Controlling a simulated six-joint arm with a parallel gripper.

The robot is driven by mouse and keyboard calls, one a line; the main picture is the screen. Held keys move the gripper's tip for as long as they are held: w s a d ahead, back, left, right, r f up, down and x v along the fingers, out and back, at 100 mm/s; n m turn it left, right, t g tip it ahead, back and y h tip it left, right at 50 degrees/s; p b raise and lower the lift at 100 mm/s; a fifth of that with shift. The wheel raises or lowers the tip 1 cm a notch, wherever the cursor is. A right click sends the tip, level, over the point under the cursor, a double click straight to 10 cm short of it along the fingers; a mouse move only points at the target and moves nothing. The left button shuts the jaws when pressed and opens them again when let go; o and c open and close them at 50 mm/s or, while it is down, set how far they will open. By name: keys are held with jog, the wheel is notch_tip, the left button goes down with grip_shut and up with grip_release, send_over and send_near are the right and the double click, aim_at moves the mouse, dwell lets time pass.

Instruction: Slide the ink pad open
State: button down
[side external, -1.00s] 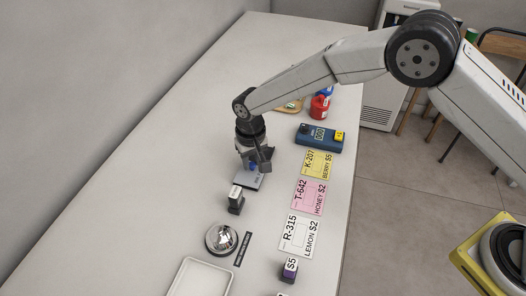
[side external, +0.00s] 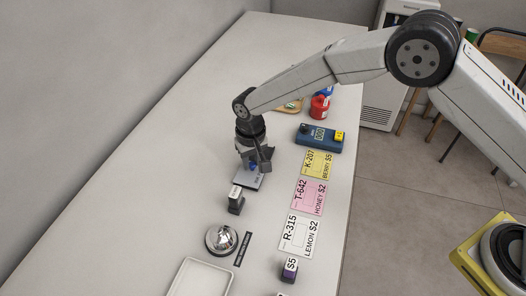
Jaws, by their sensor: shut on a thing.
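The ink pad (side external: 250,181) is a small grey, flat case on the white counter, left of the pink card. My gripper (side external: 254,165) points down over its far part, with a bit of blue showing between the fingers. The gripper is shut on a part of the ink pad, most likely the blue part. The fingers hide much of the pad, so I cannot tell how far it is open.
A dark stamp (side external: 236,201) stands just in front of the pad. Yellow, pink and white cards (side external: 299,237) lie to the right. A blue device (side external: 319,138), a red container (side external: 319,107), a silver bell (side external: 221,239) and a white tray (side external: 201,277) surround the area. The counter's left side is clear.

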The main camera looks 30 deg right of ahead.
dwell(0.4)
jog(key=w+d, duration=0.5)
jog(key=shift+a, duration=0.1)
jog(key=shift+c, duration=2.3)
grip_release()
jog(key=shift+s, duration=0.1)
jog(key=shift+r, duration=0.15)
notch_tip(320, 180, up, 8)
jog(key=shift+f, duration=0.2)
